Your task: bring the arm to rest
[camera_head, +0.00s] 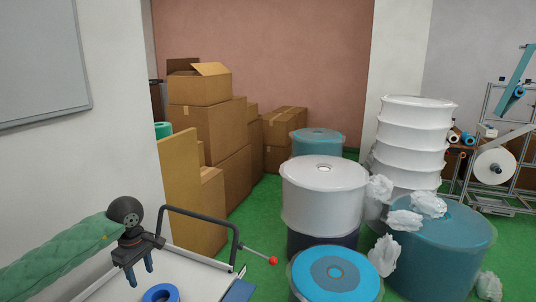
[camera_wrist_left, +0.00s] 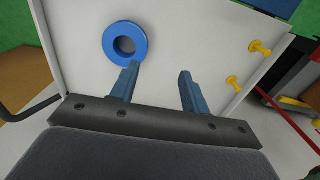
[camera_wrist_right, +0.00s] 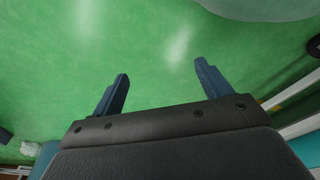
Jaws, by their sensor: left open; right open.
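My left gripper (camera_head: 140,272) is at the lower left of the head view, with its blue fingers pointing down over a white surface. In the left wrist view its fingers (camera_wrist_left: 158,82) are apart with nothing between them. A blue ring (camera_head: 161,293) lies on the white surface beside the fingers; it also shows in the left wrist view (camera_wrist_left: 107,42), left of the fingertips. My right gripper (camera_wrist_right: 160,80) is open and empty over the green floor; it is not seen in the head view.
The white surface (camera_wrist_left: 80,15) carries two yellow pegs (camera_wrist_left: 233,82) and a dark handle (camera_head: 200,215). A red-tipped lever (camera_head: 272,260) juts from its right. White and teal rolls (camera_head: 325,195) stand right of it. Cardboard boxes (camera_head: 220,130) are stacked behind. Green floor (camera_head: 262,212) lies between.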

